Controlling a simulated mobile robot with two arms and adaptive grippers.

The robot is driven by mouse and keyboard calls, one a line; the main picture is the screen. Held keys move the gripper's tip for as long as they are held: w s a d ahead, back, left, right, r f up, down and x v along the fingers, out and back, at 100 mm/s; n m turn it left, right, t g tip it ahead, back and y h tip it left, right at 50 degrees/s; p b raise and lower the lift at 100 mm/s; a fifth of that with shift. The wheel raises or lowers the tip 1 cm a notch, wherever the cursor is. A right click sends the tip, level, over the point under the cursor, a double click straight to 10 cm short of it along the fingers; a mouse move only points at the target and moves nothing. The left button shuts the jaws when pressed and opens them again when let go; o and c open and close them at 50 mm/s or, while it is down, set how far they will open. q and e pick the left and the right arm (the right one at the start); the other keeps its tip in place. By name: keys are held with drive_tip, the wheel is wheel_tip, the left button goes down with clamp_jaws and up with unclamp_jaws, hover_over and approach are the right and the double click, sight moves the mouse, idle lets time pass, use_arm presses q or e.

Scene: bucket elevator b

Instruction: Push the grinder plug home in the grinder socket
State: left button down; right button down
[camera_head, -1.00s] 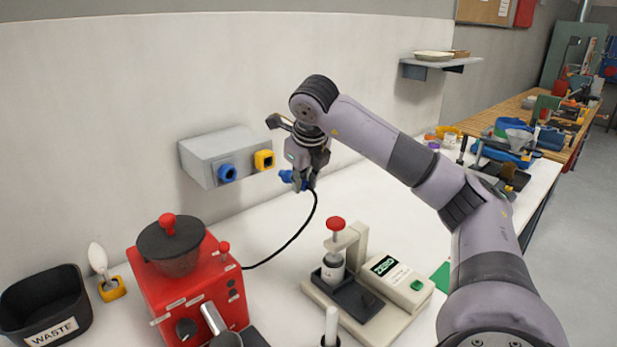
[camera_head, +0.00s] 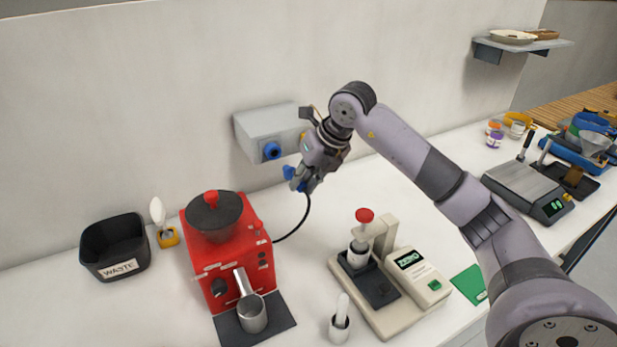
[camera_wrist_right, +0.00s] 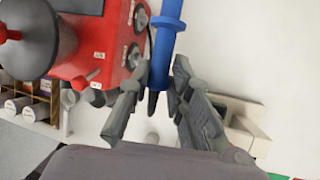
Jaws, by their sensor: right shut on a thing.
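The blue grinder plug (camera_head: 291,174) is held in my right gripper (camera_head: 302,184), with a black cable running from it down to the red grinder (camera_head: 232,262). In the right wrist view the blue plug (camera_wrist_right: 164,48) lies between the fingers of my right gripper (camera_wrist_right: 157,92). The grinder socket, a blue socket (camera_head: 272,151), is on the front of a grey wall box (camera_head: 266,122). The plug is apart from this socket, below and to its right. A yellow socket (camera_head: 303,140) beside it is mostly hidden by my right wrist. My left gripper is not in view.
A black waste bin (camera_head: 114,246) and a spoon in a yellow holder (camera_head: 168,237) stand left of the grinder. A tamping stand with a display (camera_head: 410,262) stands in front of my right arm. The counter behind the grinder is mostly clear.

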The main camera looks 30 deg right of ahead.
drive_tip(key=shift+w+d+r+p, duration=0.15)
drive_tip(key=shift+w+p, duration=0.2)
drive_tip(key=shift+w, duration=0.5)
drive_tip(key=shift+w+p, duration=0.5)
drive_tip(key=shift+w, duration=1.55)
drive_tip(key=shift+w+d+p, duration=0.2)
drive_tip(key=shift+w+p, duration=0.25)
drive_tip(key=shift+w, duration=1.3)
drive_tip(key=c, duration=1.4)
unclamp_jaws()
drive_tip(key=shift+w, duration=0.1)
drive_tip(key=v, duration=1.2)
